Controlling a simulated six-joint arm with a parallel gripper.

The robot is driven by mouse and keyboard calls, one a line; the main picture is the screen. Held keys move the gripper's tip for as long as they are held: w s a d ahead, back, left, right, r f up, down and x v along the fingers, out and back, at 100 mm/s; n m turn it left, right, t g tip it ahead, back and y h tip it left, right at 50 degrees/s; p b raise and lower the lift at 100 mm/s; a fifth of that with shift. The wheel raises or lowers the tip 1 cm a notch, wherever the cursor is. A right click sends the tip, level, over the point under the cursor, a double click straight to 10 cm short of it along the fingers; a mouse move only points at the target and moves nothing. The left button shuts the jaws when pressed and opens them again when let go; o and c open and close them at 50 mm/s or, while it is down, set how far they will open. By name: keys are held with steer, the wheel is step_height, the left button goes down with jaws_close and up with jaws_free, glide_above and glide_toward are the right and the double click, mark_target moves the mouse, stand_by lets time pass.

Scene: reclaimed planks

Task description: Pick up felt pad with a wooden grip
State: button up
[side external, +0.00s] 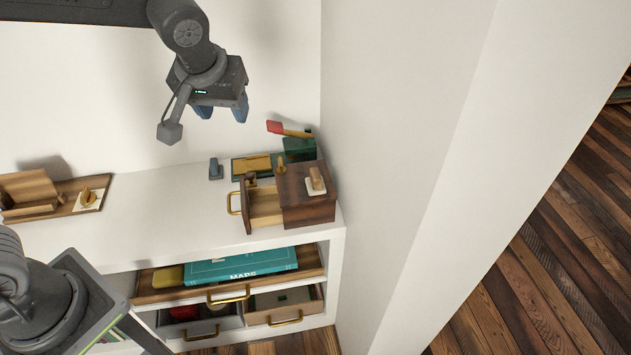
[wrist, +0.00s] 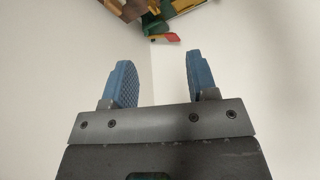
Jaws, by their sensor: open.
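The felt pad with a wooden grip (side external: 316,184) appears to be the pale pad with an upright wooden block on top of the small wooden box (side external: 307,212), near the right end of the white shelf unit. My gripper (side external: 222,112) is open and empty, high above the shelf, to the left of and above the box in the side view. In the wrist view its two blue fingers (wrist: 158,82) stand apart with nothing between them. The pad cannot be made out in the wrist view.
The box's small drawer (side external: 264,207) is pulled open. A green holder (side external: 299,148) with a red-ended tool (side external: 275,127) stands behind it. A wooden tray (side external: 60,210) lies at left. A wall (side external: 385,120) rises close at right. The shelf's middle is clear.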

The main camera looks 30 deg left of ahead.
steer(key=w+d+f+n+y, duration=0.1)
steer(key=w+d+f+n, duration=0.1)
steer(key=w+d+f, duration=0.5)
steer(key=n+y, duration=0.1)
steer(key=n, duration=0.1)
glide_toward(316, 174)
steer(key=x, duration=0.5)
steer(key=shift+s+a+f, duration=0.15)
steer(key=shift+a+f, duration=0.1)
steer(key=shift+w+x, duration=0.2)
steer(key=shift+x, duration=2.45)
steer(key=shift+d+r, duration=0.1)
steer(key=shift+d, duration=0.05)
steer(key=shift+c, duration=0.4)
jaws_close()
